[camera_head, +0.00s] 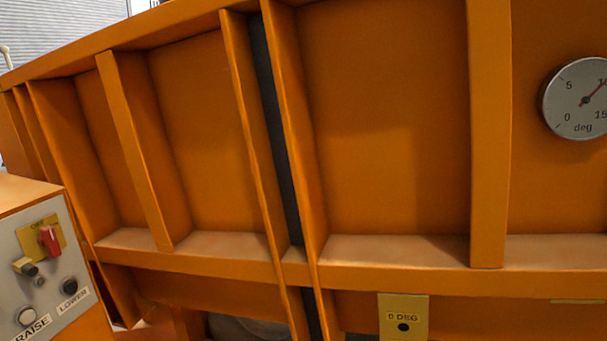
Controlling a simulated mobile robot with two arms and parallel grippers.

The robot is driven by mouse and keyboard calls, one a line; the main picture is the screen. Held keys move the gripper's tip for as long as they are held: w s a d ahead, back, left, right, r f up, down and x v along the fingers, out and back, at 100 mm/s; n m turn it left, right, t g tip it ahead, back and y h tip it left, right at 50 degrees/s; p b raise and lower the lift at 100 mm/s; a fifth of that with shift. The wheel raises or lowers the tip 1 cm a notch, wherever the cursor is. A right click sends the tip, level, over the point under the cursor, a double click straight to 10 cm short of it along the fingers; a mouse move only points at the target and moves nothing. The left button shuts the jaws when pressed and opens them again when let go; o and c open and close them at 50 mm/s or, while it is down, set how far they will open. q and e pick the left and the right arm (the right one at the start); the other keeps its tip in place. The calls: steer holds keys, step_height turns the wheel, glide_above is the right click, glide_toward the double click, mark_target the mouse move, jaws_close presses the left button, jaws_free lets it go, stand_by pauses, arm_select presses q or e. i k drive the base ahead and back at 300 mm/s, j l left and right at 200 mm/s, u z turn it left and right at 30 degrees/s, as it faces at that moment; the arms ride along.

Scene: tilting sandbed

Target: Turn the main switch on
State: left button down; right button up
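The main switch (50,241) is a red rotary handle on a yellow plate (34,244). It sits on the grey face of an orange control box (24,192) at the lower left. The red handle stands close to upright, tilted a little. Neither of my grippers shows in the head view.
Below the switch are a black knob (28,269), a white RAISE button (27,316) and a black LOWER button (69,286). The orange ribbed sandbed wall (390,120) fills the rest. It bears a degree dial (577,98) and a 0 DEG plate (403,318).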

mark_target(47, 238)
steer(key=u, duration=1.4)
